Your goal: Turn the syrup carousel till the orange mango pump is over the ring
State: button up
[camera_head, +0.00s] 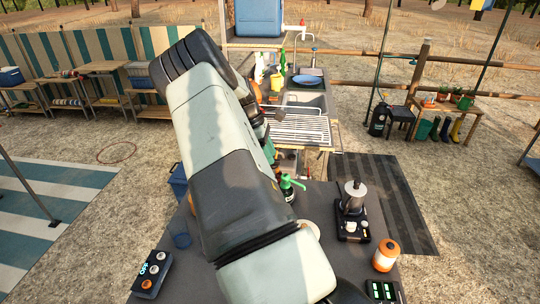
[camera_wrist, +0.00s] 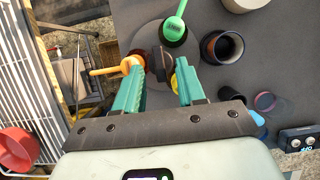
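The carousel's grey round plate (camera_wrist: 145,38) lies on the dark table in the wrist view, with a dark upright piece (camera_wrist: 160,60) near its middle. The orange mango pump (camera_wrist: 125,67) is at its left, beside my left fingertip. A green pump (camera_wrist: 175,25) is at the top; it also shows in the head view (camera_head: 290,186). A yellow part (camera_wrist: 174,81) shows between my fingers. My gripper (camera_wrist: 160,75) is open, its teal fingers either side of the dark piece; I cannot tell if they touch it. My arm hides most of the carousel in the head view. I cannot make out the ring.
A dark cup (camera_wrist: 222,47) stands right of the carousel. A moka pot (camera_head: 353,196), an orange canister (camera_head: 386,255) and a black box with knobs (camera_head: 152,273) stand on the table. A clear blue cup (camera_head: 180,235) is left of my arm. A sink rack (camera_head: 300,128) is behind.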

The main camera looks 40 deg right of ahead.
jog(key=shift+s+d+f, duration=0.2)
jog(key=shift+f, duration=0.3)
grip_shut()
